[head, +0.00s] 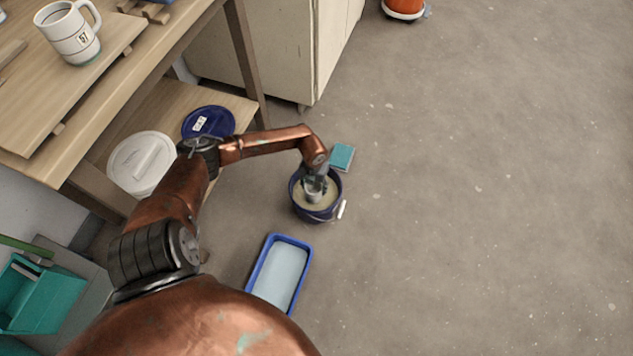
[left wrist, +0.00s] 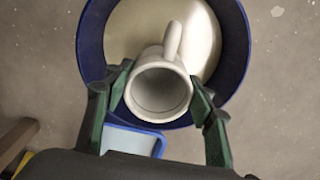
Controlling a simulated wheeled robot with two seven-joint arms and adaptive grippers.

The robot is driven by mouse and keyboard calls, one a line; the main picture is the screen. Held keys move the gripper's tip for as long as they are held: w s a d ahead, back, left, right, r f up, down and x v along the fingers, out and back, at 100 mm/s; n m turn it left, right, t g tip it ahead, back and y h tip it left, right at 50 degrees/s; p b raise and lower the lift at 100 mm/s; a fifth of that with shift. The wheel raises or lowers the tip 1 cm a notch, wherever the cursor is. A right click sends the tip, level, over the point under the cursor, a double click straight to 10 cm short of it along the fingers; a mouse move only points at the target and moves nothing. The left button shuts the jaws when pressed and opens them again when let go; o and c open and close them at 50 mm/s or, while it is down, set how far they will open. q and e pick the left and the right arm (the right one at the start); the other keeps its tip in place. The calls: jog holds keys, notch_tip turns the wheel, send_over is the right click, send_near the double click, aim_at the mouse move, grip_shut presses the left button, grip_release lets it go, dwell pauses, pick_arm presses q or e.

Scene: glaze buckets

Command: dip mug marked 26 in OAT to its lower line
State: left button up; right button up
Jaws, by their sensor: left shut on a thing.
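A white mug (left wrist: 160,92) is in my left gripper (left wrist: 160,97), its open mouth facing the wrist camera and its handle pointing away. The two dark fingers close on its sides. The mug's number is not visible. In the head view my left gripper (head: 316,182) reaches down into a dark blue bucket (head: 319,215) of cream-coloured glaze. The mug (head: 313,196) is within the bucket's rim there. I cannot tell how deep it sits in the glaze (left wrist: 205,50). The bucket's label is not readable. My right gripper is not in view.
A blue tray (head: 305,262) with a pale inside lies on the floor near the bucket. A teal block (head: 342,156) lies behind the bucket. A blue lid (head: 226,114) and a white lid (head: 165,160) are at the lower shelf. Another mug (head: 70,32) marked 57 stands on the table. Floor to the right is clear.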

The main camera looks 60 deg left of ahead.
aim_at(314, 191)
pick_arm(q)
jog(key=shift+w+r, duration=0.1)
jog(key=shift+f+b, duration=0.75)
jog(key=shift+f, duration=1.6)
dwell(1.5)
jog(key=shift+r+p, duration=1.8)
jog(key=shift+r, duration=1)
